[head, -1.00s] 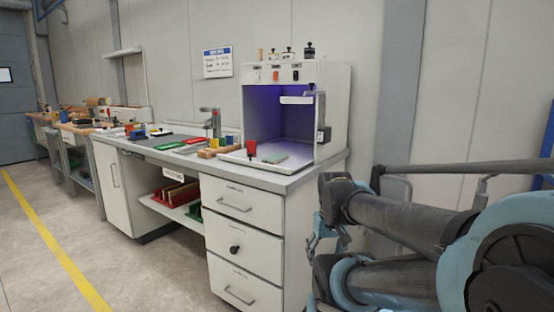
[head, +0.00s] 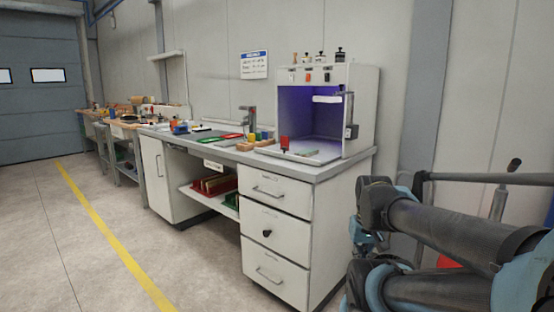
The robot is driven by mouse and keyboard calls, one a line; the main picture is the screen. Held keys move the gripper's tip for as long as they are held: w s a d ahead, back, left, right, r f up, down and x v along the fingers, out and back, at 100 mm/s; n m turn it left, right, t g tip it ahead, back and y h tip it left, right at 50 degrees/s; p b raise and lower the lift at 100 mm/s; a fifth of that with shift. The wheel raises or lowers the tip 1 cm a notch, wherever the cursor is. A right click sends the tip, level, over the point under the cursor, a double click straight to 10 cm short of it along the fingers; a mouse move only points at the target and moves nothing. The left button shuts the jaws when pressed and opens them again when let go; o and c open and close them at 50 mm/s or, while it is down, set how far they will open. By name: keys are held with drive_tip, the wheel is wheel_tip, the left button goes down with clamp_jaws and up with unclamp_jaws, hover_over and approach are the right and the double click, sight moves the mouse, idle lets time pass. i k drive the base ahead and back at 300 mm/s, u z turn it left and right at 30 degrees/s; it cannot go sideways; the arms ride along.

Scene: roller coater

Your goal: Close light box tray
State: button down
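The light box (head: 361,109) is a white cabinet on the right end of the workbench, with an open front and a purple-lit inside. Its tray (head: 322,156) is a pale flat plate that sticks out at the front of the opening. A red block (head: 285,143) stands at the tray's front left, and a small green item (head: 307,152) lies on the tray. My arm is folded at the right of the head view, well apart from the light box. My gripper is not clearly seen.
The white workbench (head: 340,172) has drawers (head: 275,235) below and an open shelf with red and green bins (head: 214,184). Tools and coloured parts cover its top further left. The floor (head: 110,255) in front is clear, with a yellow line (head: 112,236).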

sight(328, 154)
drive_tip(key=u, duration=0.75)
drive_tip(key=i, duration=0.65)
drive_tip(key=z, duration=0.2)
